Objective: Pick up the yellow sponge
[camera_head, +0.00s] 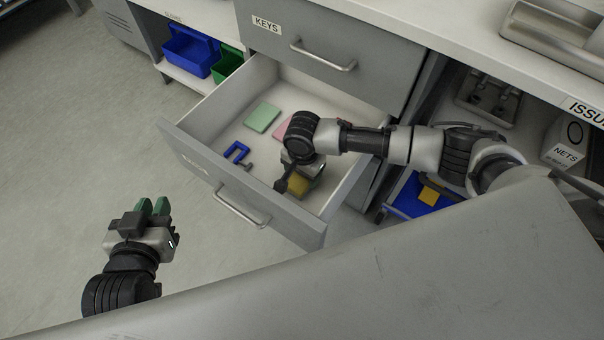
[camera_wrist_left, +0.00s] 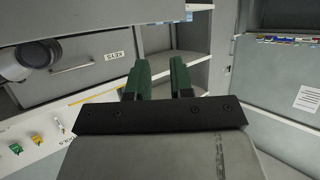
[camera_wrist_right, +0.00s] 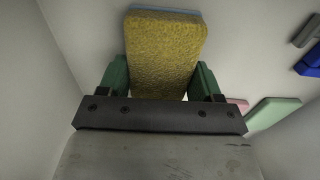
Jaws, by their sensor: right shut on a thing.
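The yellow sponge (camera_wrist_right: 163,55) is between the two green fingers of my right gripper (camera_wrist_right: 163,80) in the right wrist view. A thin blue layer shows along its far edge. In the head view the sponge (camera_head: 299,184) is partly hidden under my right gripper (camera_head: 296,180), inside the open drawer (camera_head: 340,197). My right gripper is shut on the sponge. I cannot tell whether the sponge touches the drawer floor. My left gripper (camera_head: 152,208) is out over the floor, left of the drawer; its green fingers (camera_wrist_left: 160,80) stand apart with nothing between them.
The drawer also holds a green pad (camera_head: 262,117), a pink pad (camera_head: 283,127) partly behind my right arm, and a blue clamp-like piece (camera_head: 237,154). A closed drawer marked KEYS (camera_head: 330,50) is above. Blue (camera_head: 190,52) and green (camera_head: 227,64) bins stand on a shelf.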

